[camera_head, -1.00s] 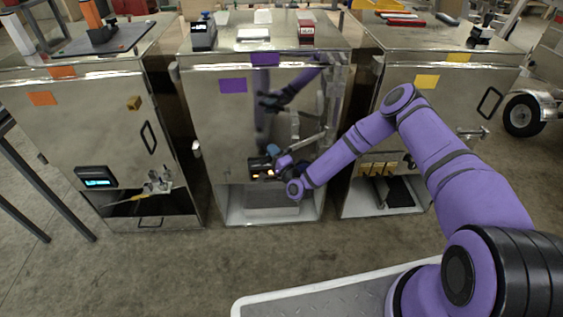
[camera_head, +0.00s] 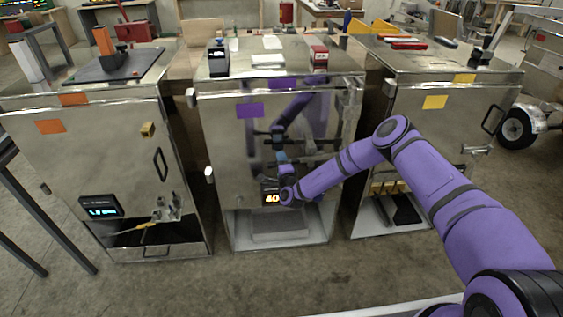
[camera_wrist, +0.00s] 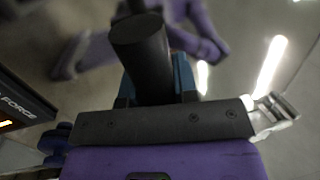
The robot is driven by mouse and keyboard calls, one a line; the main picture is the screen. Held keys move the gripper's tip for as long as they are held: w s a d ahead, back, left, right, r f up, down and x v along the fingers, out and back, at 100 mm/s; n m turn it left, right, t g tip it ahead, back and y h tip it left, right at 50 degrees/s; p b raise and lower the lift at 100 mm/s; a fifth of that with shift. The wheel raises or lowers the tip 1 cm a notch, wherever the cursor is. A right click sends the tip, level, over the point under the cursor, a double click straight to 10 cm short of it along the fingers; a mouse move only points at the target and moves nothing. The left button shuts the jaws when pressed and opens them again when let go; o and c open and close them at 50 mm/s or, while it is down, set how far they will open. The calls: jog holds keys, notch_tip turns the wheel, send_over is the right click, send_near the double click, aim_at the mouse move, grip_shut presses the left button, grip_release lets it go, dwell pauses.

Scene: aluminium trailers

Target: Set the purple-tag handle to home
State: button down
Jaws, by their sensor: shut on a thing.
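The purple tag (camera_head: 250,110) is on the front of the middle metal cabinet (camera_head: 225,165), with a second purple tag on its top edge. The handle points away from the gripper, towards the shiny panel. In the head view my wrist and the reflections hide most of the handle, so its exact angle is hard to tell.
A lit display (camera_head: 271,197) sits just left of my wrist; its edge also shows in the wrist view (camera_wrist: 22,105). An orange-tag cabinet (camera_head: 100,150) stands left and a yellow-tag cabinet (camera_head: 430,130) right. The floor in front (camera_head: 230,285) is clear.

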jog(key=c, duration=0.9)
grip_release()
jog(key=v, duration=1)
jog(key=shift+s+d+f, duration=0.1)
jog(key=shift+s+f, duration=0.05)
jog(key=shift+s, duration=0.25)
